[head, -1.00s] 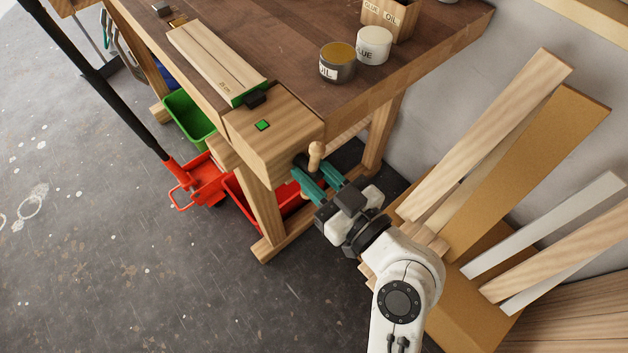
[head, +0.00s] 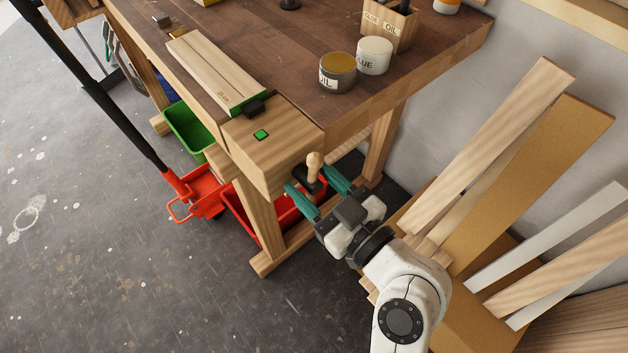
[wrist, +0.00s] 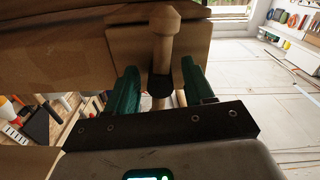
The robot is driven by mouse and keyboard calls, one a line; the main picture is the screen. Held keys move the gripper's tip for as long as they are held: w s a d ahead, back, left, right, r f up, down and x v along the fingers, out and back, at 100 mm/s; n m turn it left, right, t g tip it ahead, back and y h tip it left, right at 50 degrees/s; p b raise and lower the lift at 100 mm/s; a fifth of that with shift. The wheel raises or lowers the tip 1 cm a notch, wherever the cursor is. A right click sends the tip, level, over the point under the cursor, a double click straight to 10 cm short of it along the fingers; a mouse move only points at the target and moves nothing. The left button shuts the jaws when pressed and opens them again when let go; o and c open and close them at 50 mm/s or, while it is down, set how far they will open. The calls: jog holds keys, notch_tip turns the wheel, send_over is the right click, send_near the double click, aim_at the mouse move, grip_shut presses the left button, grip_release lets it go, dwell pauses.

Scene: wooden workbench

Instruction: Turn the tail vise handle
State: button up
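The tail vise (head: 285,140) is the wooden block at the bench's near corner, with a small green square on top. Its handle is a pale wooden bar with a rounded knob (head: 313,160), roughly upright on a dark hub at the end face. My gripper (head: 307,175) has its two green fingers spread apart, one on each side of the handle. In the wrist view, the handle (wrist: 164,45) stands in front of the gap between the fingers (wrist: 160,72). I see clear space beside it and no finger pressed on it. The bar's lower part is partly hidden.
A pale board (head: 215,70) lies along the bench edge by a dark stop. An oil tin (head: 337,78) and a glue tub (head: 375,55) stand on top. Red (head: 240,215) and green (head: 185,130) bins are below. Planks (head: 490,150) lean at the right.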

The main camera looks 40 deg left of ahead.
jog(key=d, duration=1)
jog(key=shift+s+d+b, duration=0.3)
jog(key=shift+s+d, duration=0.1)
jog(key=shift+s, duration=0.05)
jog(key=s+d+f+m+t+h, duration=0.1)
jog(key=d+f+m+h, duration=0.5)
jog(key=d+f, duration=0.45)
jog(key=d+f+m+t+h, duration=0.1)
jog(key=d+f+m+h, duration=0.45)
jog(key=d+f, duration=0.5)
jog(key=s+d+f+m+g+h, duration=0.1)
jog(key=s+d+m+h, duration=0.3)
jog(key=d, duration=0.4)
jog(key=s+d+m+g+h, duration=0.2)
jog(key=s+d+m+h, duration=0.15)
jog(key=s+d, duration=0.45)
notch_tip(320, 180, up, 16)
jog(key=w+p, duration=0.2)
jog(key=p, duration=1.4)
jog(key=shift+f+y, duration=0.2)
jog(key=shift+y, duration=0.2)
